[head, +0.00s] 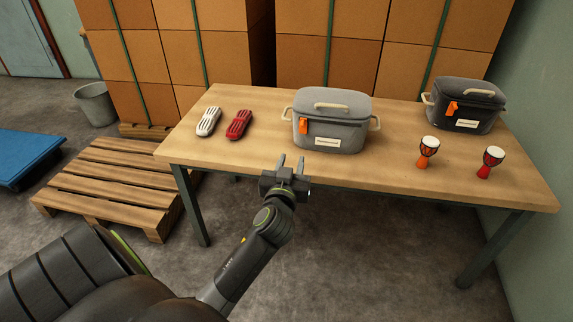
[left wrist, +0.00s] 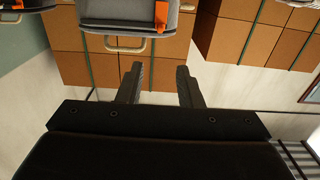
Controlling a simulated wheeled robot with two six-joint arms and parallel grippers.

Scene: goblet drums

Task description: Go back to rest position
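My left gripper (head: 290,165) is open and empty in front of the table's near edge, below the grey lidded box. Its two fingers also show apart, with nothing between them, in the left wrist view (left wrist: 161,85). My right gripper is not in view. Two goblet drums stand upright on the right part of the wooden table (head: 390,168): an orange one (head: 426,153) and a red one (head: 490,162), both with pale tops.
A grey box (head: 345,135) with an orange tag and a dark box (head: 478,108) stand on the table. A white (head: 208,121) and a red slotted object (head: 238,124) lie at left. A wooden pallet (head: 100,190) is on the floor; stacked cartons (head: 225,55) stand behind.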

